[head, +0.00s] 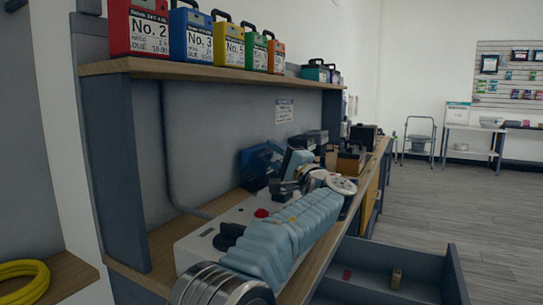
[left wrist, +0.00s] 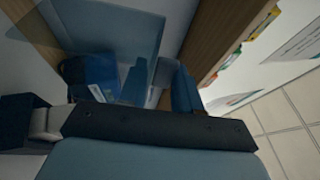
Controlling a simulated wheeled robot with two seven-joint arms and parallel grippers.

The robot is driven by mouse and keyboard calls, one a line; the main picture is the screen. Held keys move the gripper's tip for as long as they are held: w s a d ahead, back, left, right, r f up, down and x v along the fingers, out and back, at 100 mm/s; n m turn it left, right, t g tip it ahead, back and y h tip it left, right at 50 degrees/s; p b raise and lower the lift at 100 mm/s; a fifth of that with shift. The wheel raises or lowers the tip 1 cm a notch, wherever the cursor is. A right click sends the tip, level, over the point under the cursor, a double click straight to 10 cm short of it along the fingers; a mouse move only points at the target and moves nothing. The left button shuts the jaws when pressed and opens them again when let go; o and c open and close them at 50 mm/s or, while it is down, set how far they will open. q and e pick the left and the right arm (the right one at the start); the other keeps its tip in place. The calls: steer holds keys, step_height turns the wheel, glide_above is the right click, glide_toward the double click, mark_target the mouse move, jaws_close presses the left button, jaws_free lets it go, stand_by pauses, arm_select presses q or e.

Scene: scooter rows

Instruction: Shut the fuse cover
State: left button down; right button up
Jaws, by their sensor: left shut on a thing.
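My left arm reaches along the bench in the head view, and its gripper (head: 285,187) is by a pale blue-grey flap (head: 296,160) that stands tilted up. I take this flap to be the fuse cover, but cannot be sure. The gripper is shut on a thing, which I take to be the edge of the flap. In the left wrist view a see-through blue panel (left wrist: 115,35) fills the upper left, beyond the dark gripper body. The fuses are hidden. My right gripper is in neither view.
A pale box with a red button (head: 262,213) and black knob lies under my arm. Blue and dark cases stand behind it. Numbered coloured boxes (head: 192,38) line the shelf (head: 200,70) above. An open drawer (head: 375,270) juts out at the front right. The floor (head: 440,200) beyond is clear.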

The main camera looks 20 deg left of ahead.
arm_select(q)
steer(key=shift+d+r, duration=0.2)
steer(key=shift+d, duration=0.1)
steer(key=c, duration=1.1)
jaws_free()
steer(key=shift+c, duration=0.2)
steer(key=shift+o, duration=0.9)
steer(key=shift+d, duration=0.15)
steer(key=shift+f, duration=0.1)
steer(key=shift+s+d+f, duration=0.15)
steer(key=shift+d, duration=0.05)
steer(key=b+v, duration=0.2)
steer(key=v, duration=1.1)
